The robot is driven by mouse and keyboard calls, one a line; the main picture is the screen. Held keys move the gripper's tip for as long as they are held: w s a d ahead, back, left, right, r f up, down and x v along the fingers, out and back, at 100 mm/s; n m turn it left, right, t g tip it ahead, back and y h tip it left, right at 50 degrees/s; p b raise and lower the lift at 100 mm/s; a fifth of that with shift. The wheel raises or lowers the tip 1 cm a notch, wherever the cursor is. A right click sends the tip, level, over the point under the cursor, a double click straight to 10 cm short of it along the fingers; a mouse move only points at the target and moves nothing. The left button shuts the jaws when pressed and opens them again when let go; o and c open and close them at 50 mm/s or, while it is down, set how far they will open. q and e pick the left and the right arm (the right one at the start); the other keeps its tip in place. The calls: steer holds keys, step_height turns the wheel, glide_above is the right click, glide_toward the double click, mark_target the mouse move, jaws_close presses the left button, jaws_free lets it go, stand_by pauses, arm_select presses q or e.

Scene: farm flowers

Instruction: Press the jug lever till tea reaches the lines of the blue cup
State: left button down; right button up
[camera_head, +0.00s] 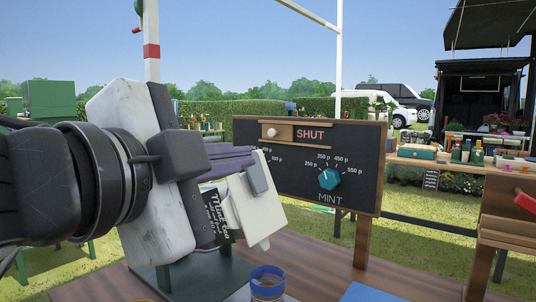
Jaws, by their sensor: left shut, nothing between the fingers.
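A blue-rimmed cup (267,272) stands low in the middle, with a little brown liquid showing inside; I cannot make out its lines. My left gripper (210,165) comes in from the left in front of the jug. It is shut and empty, and its large white body covers much of the jug. I cannot tell whether its tips touch the lever, which is not clearly visible. My right gripper is not in view.
A black board (290,190) behind the jug reads SHUT and MINT and carries a turquoise dial (330,179). A blue flat item (368,292) lies right of the cup. A table with several goods (462,165) stands at right. The wooden counter (330,265) right of the cup is mostly clear.

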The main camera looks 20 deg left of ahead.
mark_target(255, 172)
arm_select(q)
steer(key=shift+w+a+f+b, duration=0.35)
steer(key=shift+w+f, duration=0.05)
steer(key=shift+w, duration=1.4)
steer(key=shift+w+a+f+b, duration=0.35)
steer(key=shift+w+a, duration=0.05)
steer(key=shift+w, duration=1.45)
steer(key=shift+w+a+f+b, duration=0.35)
steer(key=shift+w+f, duration=0.05)
steer(key=shift+w, duration=1.4)
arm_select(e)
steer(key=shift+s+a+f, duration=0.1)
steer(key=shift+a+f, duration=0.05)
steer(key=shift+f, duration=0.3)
arm_select(q)
steer(key=shift+d, duration=0.1)
